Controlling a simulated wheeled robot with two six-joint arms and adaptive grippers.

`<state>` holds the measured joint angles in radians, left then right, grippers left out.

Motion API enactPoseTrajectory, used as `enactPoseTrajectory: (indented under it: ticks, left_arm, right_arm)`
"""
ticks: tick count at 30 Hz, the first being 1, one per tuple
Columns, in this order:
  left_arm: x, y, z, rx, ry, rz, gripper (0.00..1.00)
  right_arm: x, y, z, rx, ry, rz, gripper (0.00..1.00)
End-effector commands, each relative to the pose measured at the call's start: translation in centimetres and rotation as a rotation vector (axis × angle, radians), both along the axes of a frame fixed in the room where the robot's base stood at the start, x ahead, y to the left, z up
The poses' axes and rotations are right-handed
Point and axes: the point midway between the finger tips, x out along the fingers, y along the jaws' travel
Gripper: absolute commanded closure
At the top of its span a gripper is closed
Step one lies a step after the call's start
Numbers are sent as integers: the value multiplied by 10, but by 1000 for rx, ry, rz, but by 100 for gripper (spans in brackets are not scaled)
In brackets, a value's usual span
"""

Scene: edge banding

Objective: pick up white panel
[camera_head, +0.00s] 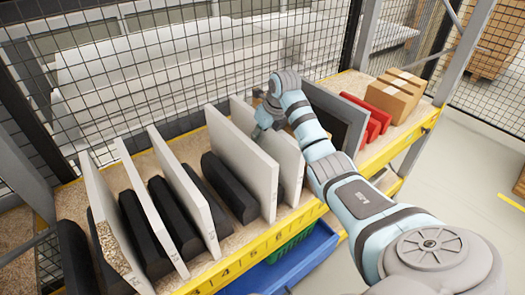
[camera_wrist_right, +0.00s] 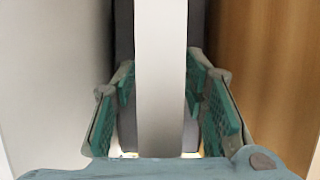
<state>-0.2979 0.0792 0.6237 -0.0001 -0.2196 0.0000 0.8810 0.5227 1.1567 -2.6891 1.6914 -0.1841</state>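Several white panels stand on edge in a row on the shelf, separated by black holders. My right gripper (camera_head: 266,117) is at the top edge of the rightmost white panel (camera_head: 288,160). In the right wrist view, a white panel (camera_wrist_right: 161,75) runs edge-on between my two green-padded fingers (camera_wrist_right: 162,110). The fingers are apart, one on each side of it, and do not look closed on it. Another white panel (camera_head: 240,160) stands just left of my gripper. My arm hides part of the slots behind it. My left gripper is not in view.
More white panels (camera_head: 188,190) and black holders (camera_head: 232,190) fill the shelf to the left. A dark grey panel (camera_head: 345,110), red items (camera_head: 378,118) and cardboard boxes (camera_head: 393,95) are to the right. Wire mesh (camera_head: 180,60) stands behind. A blue bin (camera_head: 300,262) sits below.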

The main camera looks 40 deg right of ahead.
Motion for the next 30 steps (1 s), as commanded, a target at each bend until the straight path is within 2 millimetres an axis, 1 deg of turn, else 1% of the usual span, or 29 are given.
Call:
enactPoseTrajectory:
  ticks: [5, 8, 12, 13, 26, 30]
  left_arm:
    - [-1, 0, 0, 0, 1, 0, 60]
    - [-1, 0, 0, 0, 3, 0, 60]
    - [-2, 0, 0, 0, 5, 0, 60]
    - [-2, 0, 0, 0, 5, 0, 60]
    - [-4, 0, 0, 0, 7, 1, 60]
    - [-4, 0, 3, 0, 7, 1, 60]
  right_arm:
    - [0, 0, 0, -1, -1, 1, 60]
    - [0, 0, 0, 0, -1, 0, 74]
    - [0, 0, 0, 0, -1, 0, 97]
    - [0, 0, 0, 0, -1, 0, 100]
    - [1, 0, 2, -1, -5, 1, 100]
    - [1, 0, 4, -1, -5, 1, 100]
